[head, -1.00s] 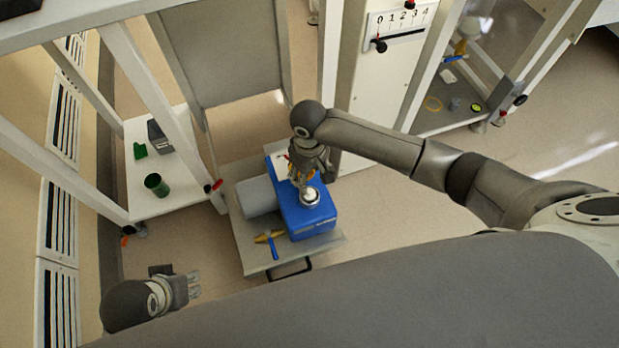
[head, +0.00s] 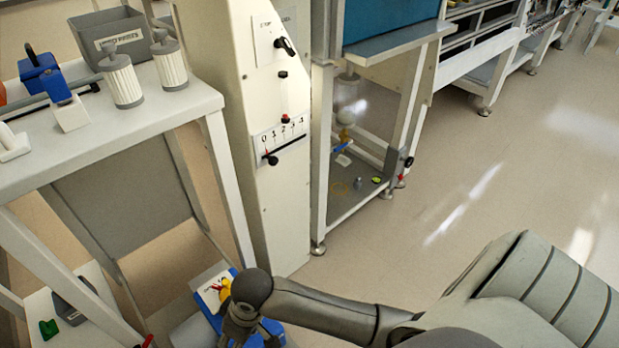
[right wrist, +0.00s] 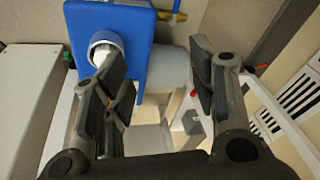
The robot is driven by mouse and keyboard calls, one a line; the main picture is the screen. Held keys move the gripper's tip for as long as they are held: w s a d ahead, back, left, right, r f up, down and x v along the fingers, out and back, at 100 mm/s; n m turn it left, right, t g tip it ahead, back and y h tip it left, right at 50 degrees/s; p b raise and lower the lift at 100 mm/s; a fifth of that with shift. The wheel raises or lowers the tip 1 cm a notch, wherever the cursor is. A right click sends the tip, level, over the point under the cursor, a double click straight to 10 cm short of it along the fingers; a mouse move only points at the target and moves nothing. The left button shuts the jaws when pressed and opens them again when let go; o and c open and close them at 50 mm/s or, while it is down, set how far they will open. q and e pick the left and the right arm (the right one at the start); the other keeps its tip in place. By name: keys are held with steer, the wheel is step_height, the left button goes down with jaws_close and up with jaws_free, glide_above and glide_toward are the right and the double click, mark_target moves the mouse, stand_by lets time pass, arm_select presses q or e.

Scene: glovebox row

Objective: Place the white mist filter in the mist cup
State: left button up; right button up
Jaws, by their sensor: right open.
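The blue pump (right wrist: 115,20) shows in the right wrist view. The round, light-rimmed mist cup (right wrist: 105,47) is on its face. A white piece that looks like the mist filter (right wrist: 103,57) is inside the cup's mouth; my left-hand finger partly covers it, and its depth is unclear. My right gripper (right wrist: 150,78) is open, with nothing between its fingers. The cup and filter are near its left-hand finger; I cannot tell whether they touch. In the head view my right gripper (head: 240,328) is over the blue pump (head: 270,325), hiding the cup. My left gripper is out of view.
A grey motor cylinder (right wrist: 175,68) adjoins the pump. In the head view, white pleated cartridges (head: 123,82) and a grey labelled bin (head: 122,38) stand on the upper-left bench. A white panel with a 0-4 scale (head: 284,138) rises behind the pump. Floor at right is clear.

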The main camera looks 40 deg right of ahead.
steer(key=s+d+f+m+t+h, duration=0.1)
steer(key=s+d+m+h, duration=0.1)
steer(key=s+d, duration=0.8)
steer(key=shift+s+d+m, duration=0.25)
steer(key=shift+d+m, duration=0.15)
steer(key=shift+d, duration=0.7)
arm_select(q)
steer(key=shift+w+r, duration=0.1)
